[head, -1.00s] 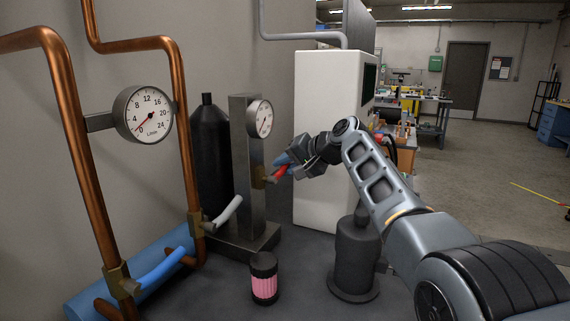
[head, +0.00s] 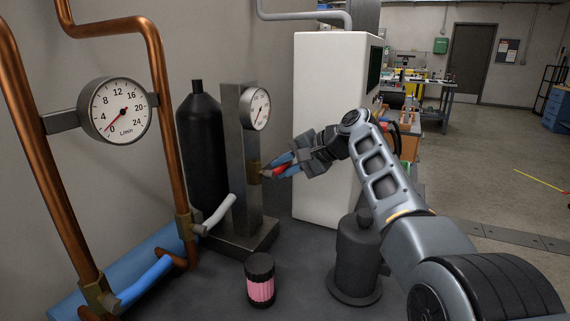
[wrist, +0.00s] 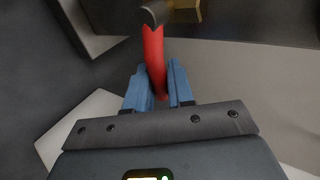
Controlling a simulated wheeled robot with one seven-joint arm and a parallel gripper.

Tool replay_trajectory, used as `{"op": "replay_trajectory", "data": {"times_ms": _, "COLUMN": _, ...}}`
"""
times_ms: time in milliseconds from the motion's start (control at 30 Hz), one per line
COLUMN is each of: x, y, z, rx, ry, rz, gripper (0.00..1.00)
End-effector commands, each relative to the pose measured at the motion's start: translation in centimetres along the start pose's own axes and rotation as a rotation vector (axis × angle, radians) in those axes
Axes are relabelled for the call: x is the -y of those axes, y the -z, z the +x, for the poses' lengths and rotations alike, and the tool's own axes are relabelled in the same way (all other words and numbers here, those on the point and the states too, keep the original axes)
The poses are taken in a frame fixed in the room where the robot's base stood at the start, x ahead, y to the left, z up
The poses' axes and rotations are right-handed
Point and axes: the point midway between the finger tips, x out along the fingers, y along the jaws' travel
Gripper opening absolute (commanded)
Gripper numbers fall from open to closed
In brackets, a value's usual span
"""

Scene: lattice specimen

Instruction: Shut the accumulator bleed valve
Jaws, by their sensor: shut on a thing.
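The red lever (head: 280,170) sticks out to the right from a brass valve body (head: 253,172) on the upright grey metal block (head: 240,150) beside the black accumulator bottle (head: 199,145). My gripper (head: 285,165) is shut on this lever with its blue fingers. In the wrist view the red lever (wrist: 153,48) runs down between the fingertips of my gripper (wrist: 157,85). Its dark collar and part of the brass body (wrist: 187,12) show at the top.
A white-grey lever (head: 215,215) and a light blue lever (head: 143,281) sit on brass valves on copper pipes to the left. A pink-and-black canister (head: 260,281) and a dark cylinder (head: 357,255) stand below. A white cabinet (head: 325,120) is close behind my gripper.

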Motion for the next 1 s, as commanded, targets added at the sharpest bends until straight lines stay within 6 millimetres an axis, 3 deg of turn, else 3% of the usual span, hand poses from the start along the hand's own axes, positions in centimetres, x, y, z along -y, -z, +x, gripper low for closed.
{"op": "replay_trajectory", "data": {"times_ms": 200, "x": -0.1, "y": -0.1, "z": 0.1, "rx": 0.002, "ry": -0.001, "rz": 0.003, "gripper": 0.00}}
{"op": "replay_trajectory", "data": {"times_ms": 233, "x": -0.1, "y": -0.1, "z": 0.1, "rx": 0.002, "ry": -0.002, "rz": 0.003, "gripper": 0.25}}
{"op": "replay_trajectory", "data": {"times_ms": 400, "x": -0.1, "y": 0.0, "z": 0.1, "rx": 0.001, "ry": -0.001, "rz": 0.002, "gripper": 0.41}}
{"op": "replay_trajectory", "data": {"times_ms": 733, "x": -0.1, "y": 0.1, "z": -0.4, "rx": -0.001, "ry": 0.001, "rz": 0.000, "gripper": 0.41}}
{"op": "replay_trajectory", "data": {"times_ms": 1000, "x": -0.2, "y": 0.1, "z": -3.9, "rx": -0.002, "ry": 0.001, "rz": 0.001, "gripper": 0.41}}
